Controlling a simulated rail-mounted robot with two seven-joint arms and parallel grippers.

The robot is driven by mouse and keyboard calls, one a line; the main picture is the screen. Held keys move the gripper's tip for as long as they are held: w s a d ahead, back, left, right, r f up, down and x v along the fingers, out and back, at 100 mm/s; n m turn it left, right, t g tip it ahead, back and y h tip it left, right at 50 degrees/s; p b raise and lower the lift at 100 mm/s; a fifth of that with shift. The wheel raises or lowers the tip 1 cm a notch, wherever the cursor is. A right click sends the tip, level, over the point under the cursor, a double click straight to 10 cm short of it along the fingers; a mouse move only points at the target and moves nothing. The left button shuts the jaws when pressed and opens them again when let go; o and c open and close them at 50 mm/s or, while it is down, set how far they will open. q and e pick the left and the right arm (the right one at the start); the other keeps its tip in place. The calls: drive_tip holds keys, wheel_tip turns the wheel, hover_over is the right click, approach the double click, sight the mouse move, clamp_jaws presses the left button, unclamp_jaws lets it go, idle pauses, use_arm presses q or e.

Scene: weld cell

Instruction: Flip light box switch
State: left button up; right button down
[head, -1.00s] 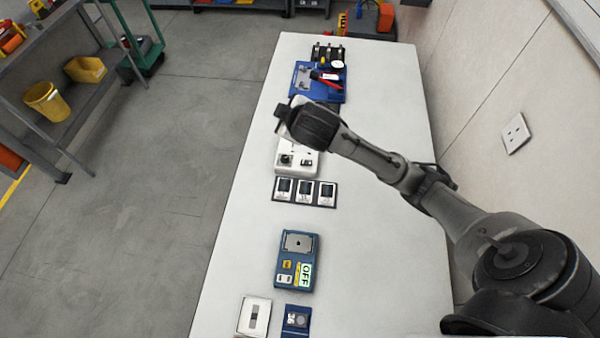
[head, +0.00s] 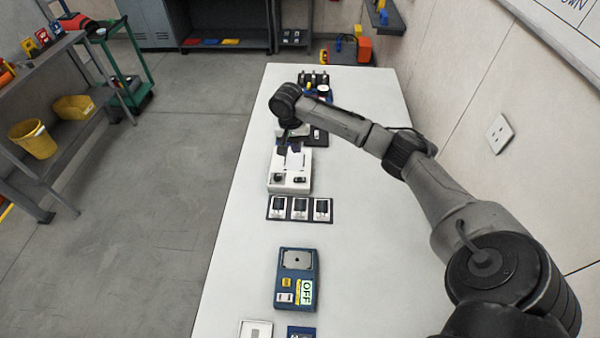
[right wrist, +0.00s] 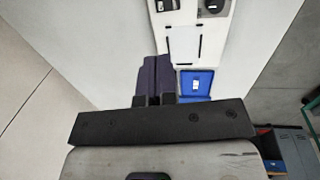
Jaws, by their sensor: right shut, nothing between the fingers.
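The white light box (head: 290,187) stands on the bench in the head view, with a dark round knob (head: 278,178) and a small black switch (head: 301,179) on its near part. In the right wrist view the box (right wrist: 185,17) is at the top, with the switch (right wrist: 167,4) and knob (right wrist: 213,6) at the frame edge. My right gripper (head: 291,148) points down over the far part of the box. Its dark purple fingers (right wrist: 155,68) are shut and empty, away from the switch. Whether they touch the box is unclear. My left gripper is not in view.
Three switch plates (head: 299,208) lie just nearer than the box. A blue device (head: 297,278) with an "OFF" label is nearer still. A blue tray (right wrist: 196,80) lies beyond the box. The bench (head: 370,240) is clear on the right, beside the wall.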

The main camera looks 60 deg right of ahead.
sight(303, 179)
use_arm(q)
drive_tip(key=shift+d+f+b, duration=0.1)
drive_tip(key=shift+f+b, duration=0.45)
use_arm(e)
drive_tip(key=f, duration=0.4)
drive_tip(key=s+f, duration=0.1)
drive_tip(key=f, duration=0.7)
drive_tip(key=shift+s+d+f, duration=0.1)
drive_tip(key=shift+s+d, duration=0.15)
drive_tip(key=shift+d, duration=0.1)
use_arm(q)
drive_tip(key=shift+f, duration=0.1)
use_arm(e)
drive_tip(key=shift+s+f, duration=0.1)
drive_tip(key=shift+f, duration=0.75)
